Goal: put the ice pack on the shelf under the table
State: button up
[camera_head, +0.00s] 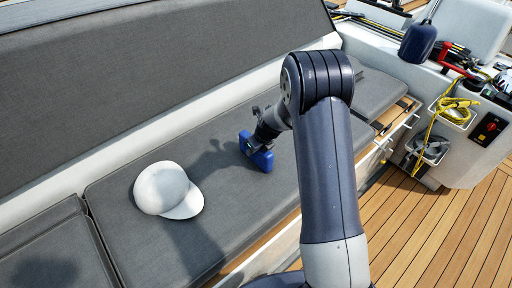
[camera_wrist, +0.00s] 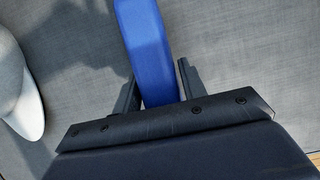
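The ice pack (camera_head: 257,152) is a blue block on the grey bench cushion, left of my arm in the head view. In the wrist view the ice pack (camera_wrist: 150,50) is a long blue shape that runs up from between the fingers to the top edge. My gripper (camera_wrist: 158,85) has one finger on each side of it, with a thin gap at the right finger. In the head view my gripper (camera_head: 262,136) is right at the pack, partly hidden by my own arm. The table and its shelf are not in view.
A white cap (camera_head: 166,190) lies on the cushion (camera_head: 110,205) to the left, and its edge shows in the wrist view (camera_wrist: 15,85). The grey backrest (camera_head: 150,70) rises behind. Wooden deck (camera_head: 430,235) is clear at right, below a console with yellow rope (camera_head: 453,105).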

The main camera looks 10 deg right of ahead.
jog(key=shift+o, duration=1.3)
jog(key=shift+r, duration=0.15)
